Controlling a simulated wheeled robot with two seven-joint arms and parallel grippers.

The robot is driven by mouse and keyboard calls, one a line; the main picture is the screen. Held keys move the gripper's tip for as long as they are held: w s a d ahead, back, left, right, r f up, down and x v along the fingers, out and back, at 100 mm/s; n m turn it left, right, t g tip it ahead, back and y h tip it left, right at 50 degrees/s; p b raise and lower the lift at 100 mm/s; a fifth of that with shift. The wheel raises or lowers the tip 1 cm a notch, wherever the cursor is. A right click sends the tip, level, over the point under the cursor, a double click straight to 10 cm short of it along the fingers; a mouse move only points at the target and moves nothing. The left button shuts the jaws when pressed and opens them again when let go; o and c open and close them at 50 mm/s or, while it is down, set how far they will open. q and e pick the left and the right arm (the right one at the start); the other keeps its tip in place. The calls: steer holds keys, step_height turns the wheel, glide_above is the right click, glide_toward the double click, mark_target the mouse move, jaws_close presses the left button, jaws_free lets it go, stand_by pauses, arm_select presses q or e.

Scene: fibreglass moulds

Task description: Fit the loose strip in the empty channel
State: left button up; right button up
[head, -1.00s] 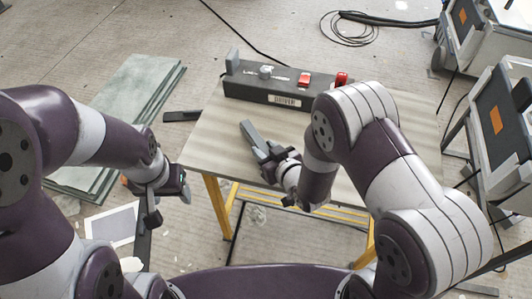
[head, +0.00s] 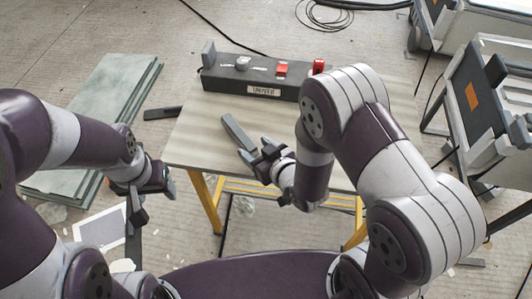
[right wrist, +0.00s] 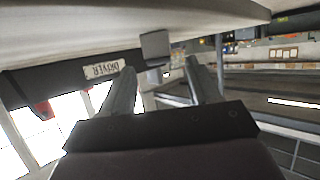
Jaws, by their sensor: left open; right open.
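The loose strip, a dark grey bar (head: 238,132), lies flat on the table in the head view, slanting toward my right gripper. My right gripper (head: 258,151) is open at the strip's near end; I cannot tell whether a finger touches it. In the right wrist view the open fingers (right wrist: 163,88) hold nothing between their tips. A grey blocky shape (right wrist: 155,45) beyond them may be the strip's end. A long dark block (head: 262,80) stands at the table's back. I cannot make out the empty channel. My left gripper (head: 150,197) is open and empty, left of the table.
The block carries a grey upright piece (head: 208,54), a silver knob (head: 243,63) and red parts (head: 282,69). The wooden table (head: 195,140) is clear left of the strip. Green-grey sheets (head: 110,95) lie on the floor at left; a wheeled cart (head: 490,100) stands at right.

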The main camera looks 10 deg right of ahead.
steer(key=p+v, duration=0.1)
steer(key=v, duration=0.6)
steer(key=shift+s+d+r, duration=0.1)
steer(key=shift+r, duration=0.05)
steer(key=d+g+h, duration=0.1)
steer(key=w+d+m+g+h, duration=0.1)
steer(key=d, duration=0.1)
steer(key=w+d+g+h, duration=0.1)
steer(key=d, duration=0.1)
steer(key=shift+w+r+m+h, duration=0.15)
steer(key=shift+m+h, duration=0.15)
steer(key=d+g, duration=0.1)
steer(key=s+d+r+m+g+h, duration=0.1)
steer(key=shift+d, duration=0.25)
steer(key=s+d+r+m+g+h, duration=0.1)
steer(key=s+d+r+m+g, duration=0.1)
steer(key=s, duration=0.5)
step_height(320, 180, up, 2)
steer(key=d+g, duration=0.1)
steer(key=g, duration=0.2)
steer(key=shift+s+r+m+g, duration=0.2)
steer(key=shift+s+m+g, duration=0.1)
steer(key=shift+d, duration=0.1)
